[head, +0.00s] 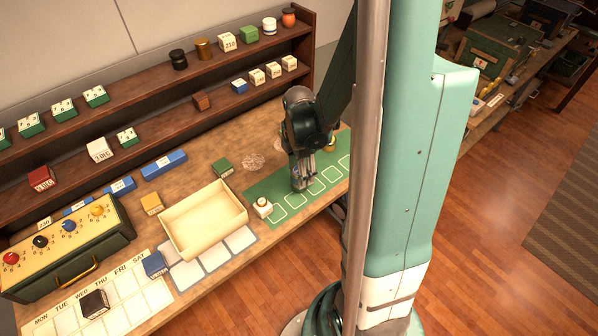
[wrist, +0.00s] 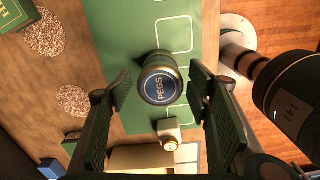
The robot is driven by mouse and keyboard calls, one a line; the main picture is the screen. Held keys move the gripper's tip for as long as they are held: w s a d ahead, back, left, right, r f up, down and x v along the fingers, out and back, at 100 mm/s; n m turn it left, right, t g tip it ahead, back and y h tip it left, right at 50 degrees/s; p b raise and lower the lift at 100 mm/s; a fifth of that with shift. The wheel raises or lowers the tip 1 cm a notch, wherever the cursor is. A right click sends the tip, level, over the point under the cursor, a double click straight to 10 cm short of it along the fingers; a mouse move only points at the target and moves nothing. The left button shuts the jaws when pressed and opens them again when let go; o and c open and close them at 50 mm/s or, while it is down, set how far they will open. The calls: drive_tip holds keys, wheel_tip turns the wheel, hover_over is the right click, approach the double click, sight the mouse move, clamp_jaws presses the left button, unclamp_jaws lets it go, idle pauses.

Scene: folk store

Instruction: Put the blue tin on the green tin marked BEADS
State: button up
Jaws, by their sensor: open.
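A round tin with a dark blue lid lettered PEGS (wrist: 160,84) stands on the green mat in the wrist view. My gripper (wrist: 160,92) is open, with one finger at each side of this tin in the picture. I see no contact, and cannot tell how far below the fingertips the lid is. In the head view my gripper (head: 301,182) is low over the green mat and hides most of the tin. A small brass-coloured tin (head: 329,145) shows behind it, partly covered by my arm. I can read BEADS on no tin.
The green mat (head: 262,192) has white outlined squares. A white block with a knob (head: 263,207) stands at its left end, near a cream tray (head: 181,240) and a small green block (head: 222,167). Shelves (head: 150,115) with jars and blocks run along the back.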

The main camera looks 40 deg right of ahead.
sight(296, 172)
wheel_tip(296, 172, up, 12)
drive_tip(key=p, duration=0.1)
drive_tip(key=shift+f, duration=0.15)
idle(0.7)
idle(0.6)
drive_tip(key=s+a+r+m+t, duration=0.3)
drive_tip(key=a+r+m, duration=0.5)
drive_tip(key=a, duration=0.2)
drive_tip(key=s+a+r+m+t, duration=0.2)
drive_tip(key=a+r+m+t, duration=0.2)
drive_tip(key=a+r+m, duration=0.4)
drive_tip(key=shift+s+a, duration=0.4)
drive_tip(key=shift+a, duration=1.1)
idle(2.6)
